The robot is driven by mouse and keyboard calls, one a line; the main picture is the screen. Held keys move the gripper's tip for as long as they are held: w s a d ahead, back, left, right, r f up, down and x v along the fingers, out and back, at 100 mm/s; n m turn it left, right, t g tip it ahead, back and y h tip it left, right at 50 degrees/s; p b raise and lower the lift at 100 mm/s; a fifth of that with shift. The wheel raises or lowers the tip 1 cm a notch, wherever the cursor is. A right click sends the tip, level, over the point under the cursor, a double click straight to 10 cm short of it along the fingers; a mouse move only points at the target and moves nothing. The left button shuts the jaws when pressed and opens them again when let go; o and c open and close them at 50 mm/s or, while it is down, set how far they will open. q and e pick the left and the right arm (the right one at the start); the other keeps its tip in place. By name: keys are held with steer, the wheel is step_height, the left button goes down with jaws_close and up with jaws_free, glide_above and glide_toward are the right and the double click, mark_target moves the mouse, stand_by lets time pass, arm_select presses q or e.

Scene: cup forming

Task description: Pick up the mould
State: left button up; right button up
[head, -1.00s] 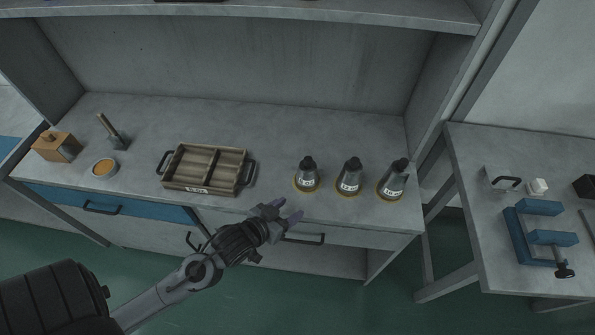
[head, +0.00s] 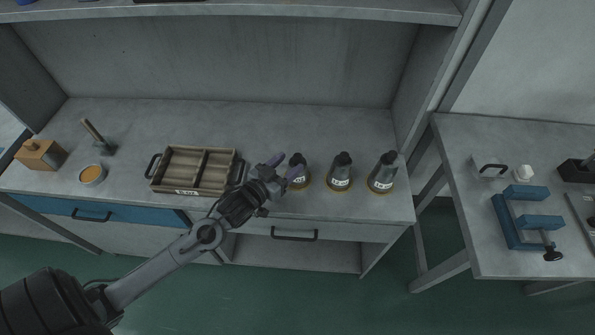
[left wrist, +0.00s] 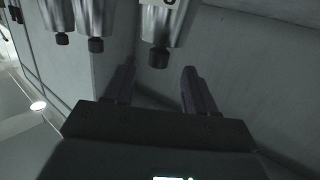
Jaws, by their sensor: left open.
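Three grey conical metal moulds with black knobs and white labels stand upright in a row on the counter: the left mould (head: 299,181), the middle mould (head: 340,176) and the right mould (head: 382,177). Each stands on a yellowish base ring. My left gripper (head: 286,166) is open and empty beside the left mould, its fingers partly covering it. In the left wrist view, my left gripper (left wrist: 158,82) has its fingers apart, with the nearest mould (left wrist: 165,25) and its black knob just beyond the gap. The label numbers are too small to read. My right gripper is not in view.
A wooden two-compartment tray (head: 175,189) with black handles sits left of the moulds. Further left are a small bowl (head: 92,175), a mallet-like tool (head: 98,138) and a wooden block (head: 40,154). A blue clamp (head: 505,220) is on the right table. A shelf (head: 250,10) overhangs the counter.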

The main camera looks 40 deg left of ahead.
mark_target(295, 160)
arm_select(q)
steer(key=shift+w+f+b, duration=0.2)
steer(key=shift+w+f, duration=0.05)
steer(key=shift+w, duration=0.55)
steer(key=shift+w+f+b, duration=0.2)
steer(key=shift+w, duration=0.6)
steer(key=shift+w+f+b, duration=0.2)
steer(key=shift+w+f, duration=0.05)
steer(key=shift+w, duration=0.55)
jaws_close()
steer(key=shift+r, duration=0.1)
